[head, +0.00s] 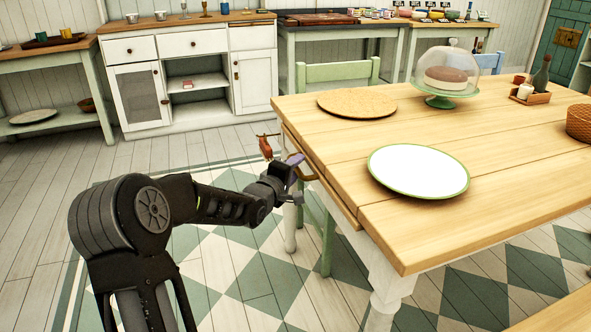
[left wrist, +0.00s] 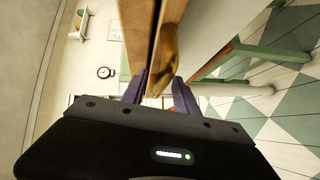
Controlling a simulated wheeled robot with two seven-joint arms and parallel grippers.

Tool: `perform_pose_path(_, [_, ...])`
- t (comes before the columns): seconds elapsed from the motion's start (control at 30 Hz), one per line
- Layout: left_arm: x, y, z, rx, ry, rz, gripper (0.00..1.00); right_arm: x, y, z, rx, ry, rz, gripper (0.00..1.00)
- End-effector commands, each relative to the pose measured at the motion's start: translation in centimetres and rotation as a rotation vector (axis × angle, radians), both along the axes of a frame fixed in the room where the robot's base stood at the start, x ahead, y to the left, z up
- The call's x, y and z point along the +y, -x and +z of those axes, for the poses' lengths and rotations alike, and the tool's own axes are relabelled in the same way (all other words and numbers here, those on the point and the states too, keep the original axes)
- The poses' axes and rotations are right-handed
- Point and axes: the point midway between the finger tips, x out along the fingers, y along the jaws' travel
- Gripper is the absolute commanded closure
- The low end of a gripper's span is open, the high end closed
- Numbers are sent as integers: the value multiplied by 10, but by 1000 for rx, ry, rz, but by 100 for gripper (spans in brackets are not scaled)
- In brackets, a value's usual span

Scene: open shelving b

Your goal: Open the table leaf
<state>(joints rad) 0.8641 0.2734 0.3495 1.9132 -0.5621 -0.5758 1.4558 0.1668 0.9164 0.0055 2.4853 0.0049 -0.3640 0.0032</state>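The wooden table (head: 470,225) has a pale plank top and white legs. Its leaf (head: 325,180) shows as a narrow wooden board along the table's left edge, seen edge-on and hanging down in the head view. A brass-coloured handle (head: 304,170) sits on this side; it also shows in the left wrist view (left wrist: 170,55). My left gripper (head: 292,164) is at the leaf's edge, close to the handle. In the left wrist view its purple fingers (left wrist: 160,82) stand apart, with the board's edge and the handle between them. Contact cannot be told. My right gripper is not in view.
A white plate (head: 418,171), a round wooden board (head: 356,104) and a cake stand (head: 444,80) are on the table. A green chair (head: 328,225) stands under the left edge. A small reddish thing (head: 265,147) shows beside my gripper. The floor at left is clear.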

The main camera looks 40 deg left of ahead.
Motion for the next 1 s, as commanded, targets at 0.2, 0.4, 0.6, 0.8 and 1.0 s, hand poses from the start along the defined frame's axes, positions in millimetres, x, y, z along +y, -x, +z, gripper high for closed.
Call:
perform_pose_path(0.2, [0, 0, 0, 0, 0, 0, 75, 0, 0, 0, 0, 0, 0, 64])
perform_pose_path(0.4, [0, 0, 0, 0, 0, 0, 92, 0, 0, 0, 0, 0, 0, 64])
perform_pose_path(0.6, [0, 0, 0, 0, 0, 0, 100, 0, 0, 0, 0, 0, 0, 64])
perform_pose_path(0.8, [0, 0, 0, 0, 0, 0, 100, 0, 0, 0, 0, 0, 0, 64])
perform_pose_path(1.0, [0, 0, 0, 0, 0, 0, 100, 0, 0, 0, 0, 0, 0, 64])
